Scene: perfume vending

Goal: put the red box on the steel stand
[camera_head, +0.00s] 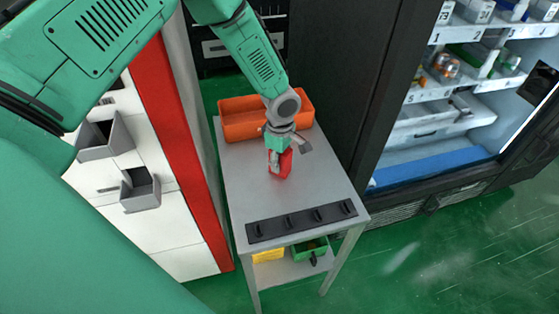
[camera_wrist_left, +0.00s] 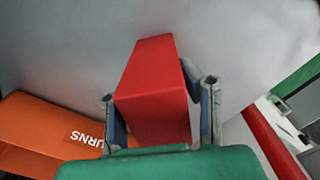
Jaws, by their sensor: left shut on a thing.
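The red box (camera_head: 285,165) shows in the head view at the fingers of my left gripper (camera_head: 281,158), over the middle of the steel stand (camera_head: 245,190). In the left wrist view the red box (camera_wrist_left: 153,85) is between the two fingers of my left gripper (camera_wrist_left: 160,112), which is shut on it. The stand's grey top fills the background there. Whether the box's underside touches the top I cannot tell. The gripper hides part of the box in the head view. My right gripper is not in view.
An orange bin (camera_head: 240,118) marked "RETURNS" stands at the stand's far end. A black strip with several knobs (camera_head: 300,222) lies along the near edge. A lit vending cabinet (camera_head: 430,120) stands to the right, and a white cabinet with grey bins (camera_head: 140,190) to the left.

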